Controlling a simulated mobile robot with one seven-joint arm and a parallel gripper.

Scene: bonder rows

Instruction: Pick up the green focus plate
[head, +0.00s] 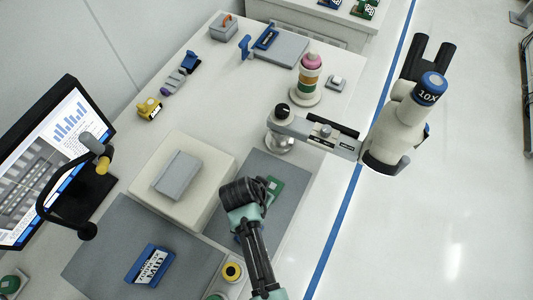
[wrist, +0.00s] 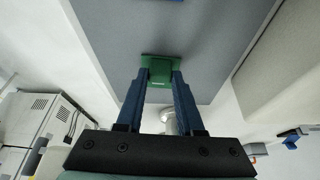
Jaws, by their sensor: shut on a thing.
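The green focus plate (wrist: 160,66) is between the two blue fingertips of my gripper (wrist: 160,78) in the wrist view, with the grey mat behind it. My gripper is shut on it. In the head view, part of the green plate (head: 274,186) shows at the right of my gripper (head: 255,192), over the grey mat (head: 285,165). My gripper hides the rest of the plate there. I cannot tell whether the plate touches the mat.
A microscope (head: 395,125) on a swing arm stands at the right. A beige block with a grey plate (head: 177,175) is left of my gripper. A blue labelled box (head: 150,265) lies on another mat at the front. A monitor (head: 45,165) stands at the far left.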

